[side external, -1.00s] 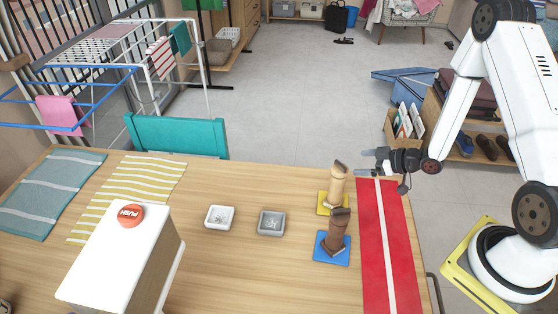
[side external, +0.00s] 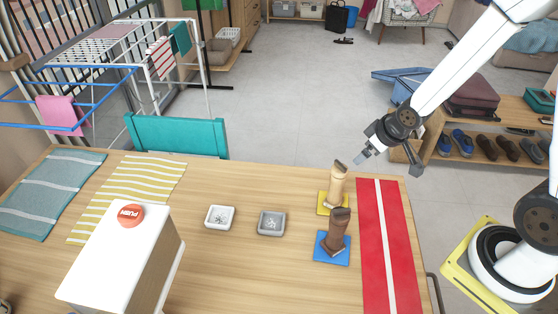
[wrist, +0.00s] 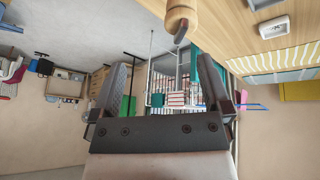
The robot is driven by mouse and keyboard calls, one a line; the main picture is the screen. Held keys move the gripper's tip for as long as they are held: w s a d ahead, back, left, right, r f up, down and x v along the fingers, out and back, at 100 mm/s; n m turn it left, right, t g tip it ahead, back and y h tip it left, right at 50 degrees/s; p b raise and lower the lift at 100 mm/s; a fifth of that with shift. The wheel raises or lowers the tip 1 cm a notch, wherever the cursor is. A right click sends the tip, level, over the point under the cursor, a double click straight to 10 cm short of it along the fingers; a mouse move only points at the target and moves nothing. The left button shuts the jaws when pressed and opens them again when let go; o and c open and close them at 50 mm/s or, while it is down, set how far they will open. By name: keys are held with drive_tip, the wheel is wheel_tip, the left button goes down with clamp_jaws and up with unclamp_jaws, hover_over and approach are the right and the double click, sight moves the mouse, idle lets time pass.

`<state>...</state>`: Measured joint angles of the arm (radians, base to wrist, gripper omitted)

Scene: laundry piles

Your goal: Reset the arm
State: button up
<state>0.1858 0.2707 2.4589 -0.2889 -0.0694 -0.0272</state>
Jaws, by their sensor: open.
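My gripper (side external: 364,157) hangs in the air past the table's back right corner, pointing down and to the left. Its fingertips are close to the light wooden post on the yellow base, and I cannot tell the exact gap. In the wrist view my gripper (wrist: 165,85) shows two dark fingers spread wide with nothing between them. My arm reaches up to the right from the gripper and leaves the top of the side view.
The light wooden post (side external: 338,184) and a dark brown post (side external: 337,232) stand on the table (side external: 220,275). A red striped cloth (side external: 374,258) lies beside them. A white dish (side external: 219,217), a grey dish (side external: 271,223) and a white push-button box (side external: 115,260) stand further left.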

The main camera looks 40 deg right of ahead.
drive_tip(key=s+a+r+m+g, duration=0.1)
drive_tip(key=s+a+r+g, duration=0.1)
drive_tip(key=s+a, duration=0.4)
drive_tip(key=shift+s+a+r+m+g+y, duration=0.2)
drive_tip(key=shift+s+r+m+g+y, duration=0.15)
drive_tip(key=shift+s+r, duration=0.35)
drive_tip(key=shift+w+r, duration=0.1)
drive_tip(key=shift+w, duration=0.05)
